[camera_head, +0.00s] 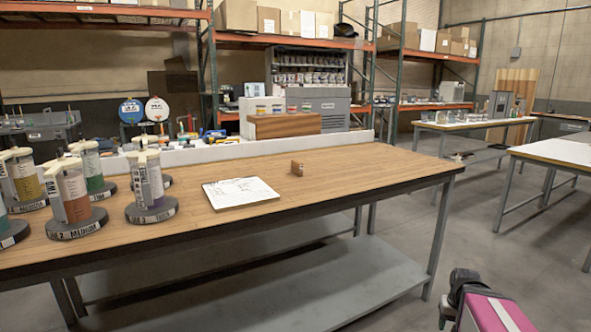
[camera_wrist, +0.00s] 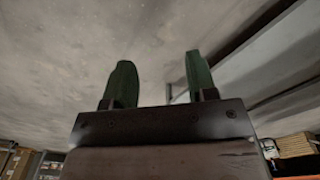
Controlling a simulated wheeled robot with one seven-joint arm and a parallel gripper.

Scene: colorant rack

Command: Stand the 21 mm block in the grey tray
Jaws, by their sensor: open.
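A small brown block (camera_head: 297,168) sits on the wooden workbench (camera_head: 370,165), right of the middle of the head view. Its size marking cannot be read. A flat, pale square piece (camera_head: 243,193) with thin dark lines lies on the bench to the left of the block. I cannot tell whether it is the grey tray; no other tray shows clearly on this bench. My gripper (camera_wrist: 159,60) shows in the wrist view with two green fingers apart and nothing between them. It points toward a grey ceiling-like surface, away from the block.
Several lidded jars (camera_head: 150,190) on round dark bases crowd the bench's left end. A low white ledge (camera_head: 250,148) runs along the back edge. The bench's right part is clear. Another table (camera_head: 475,126) stands back right. My pink arm part (camera_head: 490,312) is at lower right, beyond the bench.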

